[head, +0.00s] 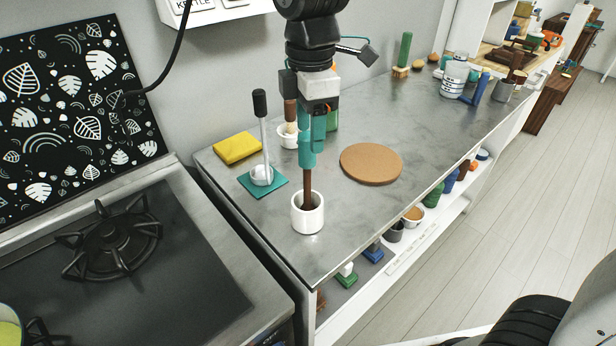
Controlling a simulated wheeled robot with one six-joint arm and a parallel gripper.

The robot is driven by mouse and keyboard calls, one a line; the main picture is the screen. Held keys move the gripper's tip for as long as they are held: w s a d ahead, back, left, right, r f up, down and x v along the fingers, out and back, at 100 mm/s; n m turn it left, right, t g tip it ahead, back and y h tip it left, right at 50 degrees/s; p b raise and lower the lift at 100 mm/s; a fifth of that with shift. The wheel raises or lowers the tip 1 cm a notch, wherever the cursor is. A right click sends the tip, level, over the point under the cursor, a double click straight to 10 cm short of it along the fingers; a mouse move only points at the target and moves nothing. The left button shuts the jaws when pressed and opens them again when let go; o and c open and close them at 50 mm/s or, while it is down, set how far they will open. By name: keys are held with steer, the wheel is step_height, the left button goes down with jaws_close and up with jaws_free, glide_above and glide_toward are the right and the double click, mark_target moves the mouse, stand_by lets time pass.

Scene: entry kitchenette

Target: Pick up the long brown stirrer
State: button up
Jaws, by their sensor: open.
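The long brown stirrer (307,188) stands nearly upright in a white cup (308,216) near the front of the grey counter. Its lower end is hidden inside the cup. My gripper (307,160) points down right over the cup, with teal fingers at the stirrer's upper part. The fingers hide the stirrer's top. My gripper is open; from this one view I cannot tell whether a finger touches the stirrer.
A black-handled utensil (261,125) stands on a teal mat (278,187) to the left. Behind are a yellow sponge (237,148) and a second white cup (287,138) with a brown-handled tool (290,111). A round cork mat (371,164) lies right. The stove (130,260) is front left.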

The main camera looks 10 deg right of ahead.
mark_target(307, 155)
steer(key=f, duration=0.6)
steer(key=shift+w+a+f, duration=0.2)
steer(key=shift+w+f, duration=0.1)
steer(key=shift+f, duration=0.05)
jaws_close()
